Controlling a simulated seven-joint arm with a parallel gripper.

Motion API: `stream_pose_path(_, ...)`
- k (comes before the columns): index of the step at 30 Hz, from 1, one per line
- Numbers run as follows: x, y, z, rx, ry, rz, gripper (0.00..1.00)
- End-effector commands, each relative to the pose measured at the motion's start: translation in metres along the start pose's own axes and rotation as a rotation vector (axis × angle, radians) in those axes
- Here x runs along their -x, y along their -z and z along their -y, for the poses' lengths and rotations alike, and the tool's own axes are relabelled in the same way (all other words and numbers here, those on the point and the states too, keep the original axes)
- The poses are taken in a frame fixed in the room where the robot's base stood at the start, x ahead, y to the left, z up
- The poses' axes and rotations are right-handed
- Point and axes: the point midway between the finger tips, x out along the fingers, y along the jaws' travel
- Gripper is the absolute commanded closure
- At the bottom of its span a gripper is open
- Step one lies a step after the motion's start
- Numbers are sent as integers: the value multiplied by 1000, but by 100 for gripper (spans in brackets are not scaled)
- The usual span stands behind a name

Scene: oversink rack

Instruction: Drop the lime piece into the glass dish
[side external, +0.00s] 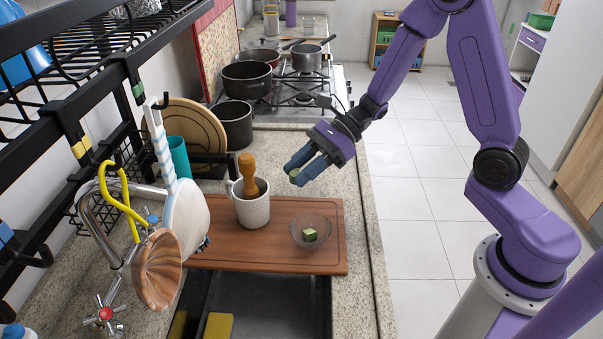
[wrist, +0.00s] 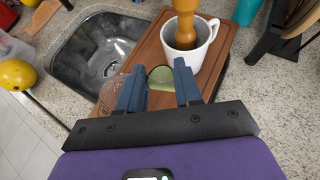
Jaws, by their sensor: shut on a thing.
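My gripper (side external: 293,171) is shut on the lime piece (wrist: 160,78), a pale green wedge held between the blue fingertips. In the side view the lime piece shows as a small green bit at the fingertips, above the board and short of the dish on the far side. In the wrist view the glass dish (wrist: 112,92) is left of the fingers, partly hidden by the left one.
A white mug (side external: 252,211) with a wooden pestle (side external: 247,172) stands on the board (side external: 215,255), left of the dish. The board lies across the sink (wrist: 105,45). A black rack (side external: 128,95) rises at the left. Pots (side external: 247,80) stand beyond on the stove.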

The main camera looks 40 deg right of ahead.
Motion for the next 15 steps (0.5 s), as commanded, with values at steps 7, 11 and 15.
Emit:
stream_pose_path(7,0,0,0,0,-1,0,94)
stream_pose_path(11,-2,-2,-3,22,-31,6,94)
stream_pose_path(15,-8,-9,-16,97,-143,21,94)
